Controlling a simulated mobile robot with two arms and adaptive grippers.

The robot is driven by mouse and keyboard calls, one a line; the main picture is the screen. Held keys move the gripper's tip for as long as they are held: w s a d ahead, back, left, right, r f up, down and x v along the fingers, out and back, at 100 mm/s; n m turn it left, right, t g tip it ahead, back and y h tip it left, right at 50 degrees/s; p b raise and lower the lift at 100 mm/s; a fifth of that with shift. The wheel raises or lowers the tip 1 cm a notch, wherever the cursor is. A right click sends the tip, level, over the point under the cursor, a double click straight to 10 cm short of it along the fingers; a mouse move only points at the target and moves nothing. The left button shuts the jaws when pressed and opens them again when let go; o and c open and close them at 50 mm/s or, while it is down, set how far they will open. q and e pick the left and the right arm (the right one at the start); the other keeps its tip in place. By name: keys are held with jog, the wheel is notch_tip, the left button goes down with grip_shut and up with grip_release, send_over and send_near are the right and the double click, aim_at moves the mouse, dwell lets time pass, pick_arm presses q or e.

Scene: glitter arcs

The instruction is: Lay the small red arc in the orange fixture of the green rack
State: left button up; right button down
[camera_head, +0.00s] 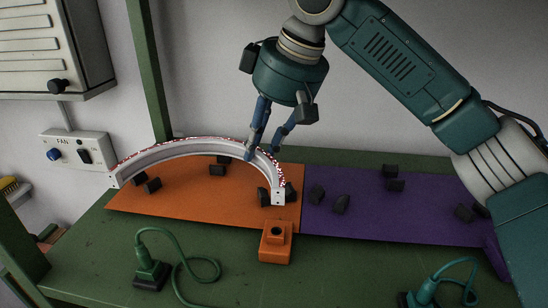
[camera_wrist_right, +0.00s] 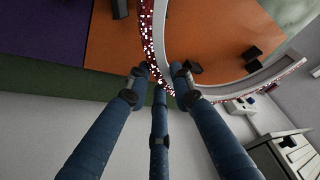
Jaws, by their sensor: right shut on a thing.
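The red arc (camera_head: 185,147) is a pale curved strip with a red glitter edge; it also shows in the right wrist view (camera_wrist_right: 241,88). My right gripper (camera_head: 263,150) is shut on it near its right end, with the fingers from above. The arc lies over the orange fixture (camera_head: 190,205), a panel with black blocks on the green rack (camera_head: 215,262). Its right end appears between two black blocks; its left end is near the panel's left edge. I cannot tell whether it touches the panel. In the wrist view, my right gripper (camera_wrist_right: 158,80) straddles the strip. My left gripper is not in view.
A purple panel (camera_head: 400,220) with black blocks adjoins on the right. An orange box (camera_head: 276,245) stands at the front edge of the orange panel. Cabled plugs (camera_head: 150,268) sit on the front surface. A green post (camera_head: 148,70) and a fan switch box (camera_head: 75,150) are at the left.

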notch_tip(320, 180, down, 3)
jog(key=shift+r, duration=0.1)
jog(key=shift+w+d+f, duration=0.1)
jog(key=shift+d+f, duration=0.2)
jog(key=shift+f, duration=0.05)
jog(key=shift+d, duration=0.15)
jog(key=shift+a, duration=0.2)
jog(key=c, duration=1.8)
grip_release()
jog(key=shift+a+f, duration=0.1)
jog(key=shift+f, duration=0.05)
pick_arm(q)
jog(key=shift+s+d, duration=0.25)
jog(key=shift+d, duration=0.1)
pick_arm(e)
jog(key=shift+d, duration=0.2)
